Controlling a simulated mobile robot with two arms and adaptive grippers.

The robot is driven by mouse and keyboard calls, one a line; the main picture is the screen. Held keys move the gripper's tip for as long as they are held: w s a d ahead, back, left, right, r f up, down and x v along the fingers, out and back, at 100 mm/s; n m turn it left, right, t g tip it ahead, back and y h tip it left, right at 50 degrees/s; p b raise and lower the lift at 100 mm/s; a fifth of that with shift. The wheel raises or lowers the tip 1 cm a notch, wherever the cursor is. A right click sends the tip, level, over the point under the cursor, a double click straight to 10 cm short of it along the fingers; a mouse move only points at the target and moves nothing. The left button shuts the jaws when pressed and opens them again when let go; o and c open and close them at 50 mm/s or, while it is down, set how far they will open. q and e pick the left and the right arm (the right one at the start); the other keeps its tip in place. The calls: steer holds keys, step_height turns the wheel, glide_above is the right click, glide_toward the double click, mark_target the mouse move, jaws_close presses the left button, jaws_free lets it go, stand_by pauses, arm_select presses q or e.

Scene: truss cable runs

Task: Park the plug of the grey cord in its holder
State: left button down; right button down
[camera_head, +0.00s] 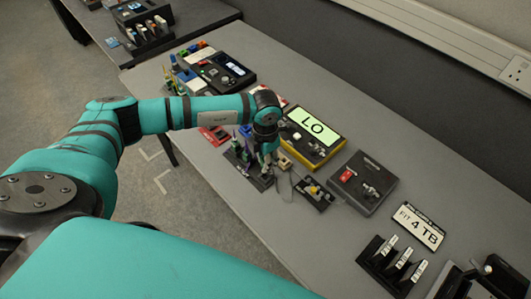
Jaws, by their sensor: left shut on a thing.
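My left gripper (267,162) points down over the table, above a black rack with coloured upright pieces (243,158). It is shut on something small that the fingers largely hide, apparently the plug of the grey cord. A thin grey piece (284,188), perhaps part of the cord, shows just right of and below the fingers. A small black block with yellow parts (315,193) lies to the right. I cannot tell which of these is the plug's holder. My right gripper is out of view.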

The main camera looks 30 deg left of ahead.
arm_select(q)
steer(key=shift+w+a+r+n, duration=0.15)
steer(key=shift+w+n, duration=0.1)
steer(key=shift+n, duration=0.25)
steer(key=shift+f, duration=0.2)
steer(key=shift+f+b, duration=2)
steer(key=shift+f, duration=0.8)
steer(key=shift+f+b, duration=0.75)
steer(key=shift+b, duration=0.4)
steer(key=c, duration=1.1)
jaws_free()
steer(key=shift+r, duration=0.1)
